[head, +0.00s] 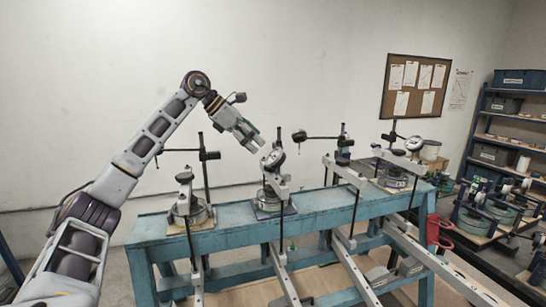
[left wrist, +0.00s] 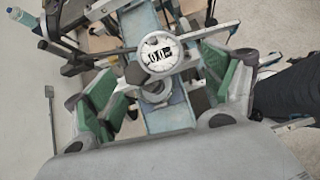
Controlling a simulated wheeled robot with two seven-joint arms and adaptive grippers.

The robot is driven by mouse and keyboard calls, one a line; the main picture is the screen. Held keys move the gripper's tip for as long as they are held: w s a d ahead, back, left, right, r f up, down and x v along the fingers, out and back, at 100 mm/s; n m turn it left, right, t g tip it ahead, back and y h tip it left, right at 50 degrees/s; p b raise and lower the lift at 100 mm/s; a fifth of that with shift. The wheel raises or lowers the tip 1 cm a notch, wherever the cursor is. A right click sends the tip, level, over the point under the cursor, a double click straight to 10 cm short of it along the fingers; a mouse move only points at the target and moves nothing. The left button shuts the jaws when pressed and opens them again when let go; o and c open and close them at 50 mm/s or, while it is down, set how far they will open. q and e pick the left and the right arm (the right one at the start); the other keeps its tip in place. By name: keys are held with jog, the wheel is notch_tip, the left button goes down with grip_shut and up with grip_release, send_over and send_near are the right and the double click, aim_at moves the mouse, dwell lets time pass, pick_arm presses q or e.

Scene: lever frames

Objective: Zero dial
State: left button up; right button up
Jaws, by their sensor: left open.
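A round white-faced dial (head: 273,158) sits on the middle lever frame (head: 270,190) on the blue bench. In the left wrist view the dial (left wrist: 158,53) faces the camera with dark markings on its face, too small to read surely. My left gripper (head: 254,141) is open and empty just above and left of the dial. In the left wrist view its green-padded fingers (left wrist: 165,95) stand wide apart on either side, with the dial between and beyond them, apart from both. Another dial (head: 414,144) is on a lever frame at the right. My right gripper is not in view.
The blue bench (head: 230,236) carries several lever frames with posts and arms, such as the one at the left (head: 187,205). Horizontal rods stick out near my gripper. A shelf (head: 510,120) with bins stands at the right, and a cork board (head: 415,86) hangs behind.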

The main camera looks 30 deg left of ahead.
aim_at(273, 156)
pick_arm(q)
jog(key=shift+p+x, duration=0.8)
jog(key=shift+x, duration=3.55)
jog(key=shift+c, duration=0.8)
jog(key=c, duration=0.9)
jog(key=shift+n, duration=0.7)
jog(key=shift+r, duration=0.1)
jog(key=o, duration=1.1)
jog(key=shift+c, duration=0.2)
